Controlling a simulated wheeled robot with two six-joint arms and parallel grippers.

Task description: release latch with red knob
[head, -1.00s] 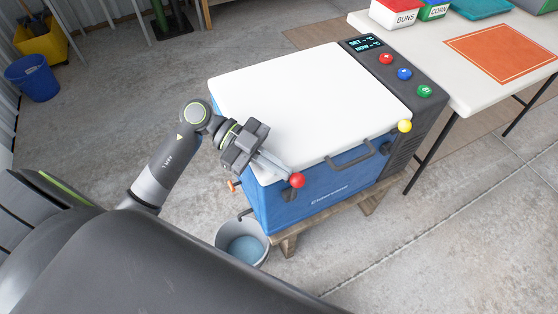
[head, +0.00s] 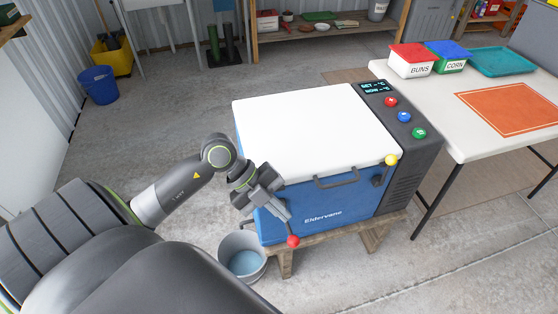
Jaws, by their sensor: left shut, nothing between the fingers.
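The blue cooler (head: 345,205) with a white lid (head: 310,135) stands on a low wooden stand. The red knob (head: 293,241) is low on the left part of its front, near the stand's top edge, at the lower end of a short dark lever. The lid is down. My left gripper (head: 284,213) is shut and empty, just above the red knob. Its fingers cover the upper part of that latch, and I cannot tell whether they touch it. A yellow knob (head: 391,159) sits high at the front right. My right gripper is not in view.
A grey bucket (head: 226,243) stands by the stand's left end. A white table (head: 440,115) with bins and an orange mat (head: 505,106) is at right. A dark handle (head: 336,181) sticks out of the cooler front. The floor in front is clear.

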